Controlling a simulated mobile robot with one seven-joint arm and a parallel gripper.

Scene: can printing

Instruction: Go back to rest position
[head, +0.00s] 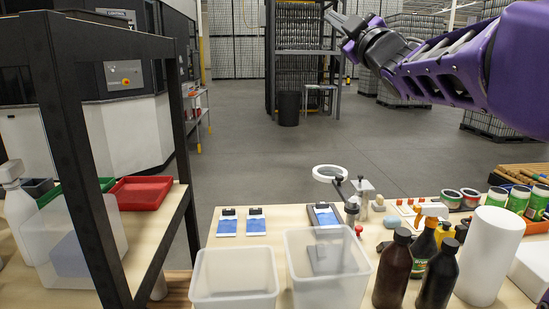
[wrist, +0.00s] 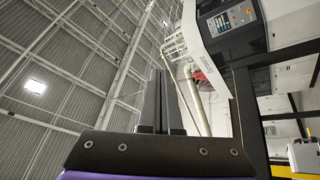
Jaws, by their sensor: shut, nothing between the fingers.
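My purple arm reaches in from the upper right of the head view, and my gripper (head: 333,18) is high above the table, pointing left and slightly up. In the wrist view my gripper's two dark fingers (wrist: 161,100) stand side by side, shut, with nothing held between them. The wrist view looks up toward the ceiling and a machine's control panel (wrist: 229,19). The gripper is well clear of the objects on the table.
A wooden workbench (head: 240,216) carries two clear bins (head: 234,276), dark bottles (head: 437,276), a white cylinder (head: 484,256) and a ring magnifier (head: 329,173). A black shelf post (head: 70,140) stands at left, near a red tray (head: 139,193). The floor (head: 240,160) beyond is open.

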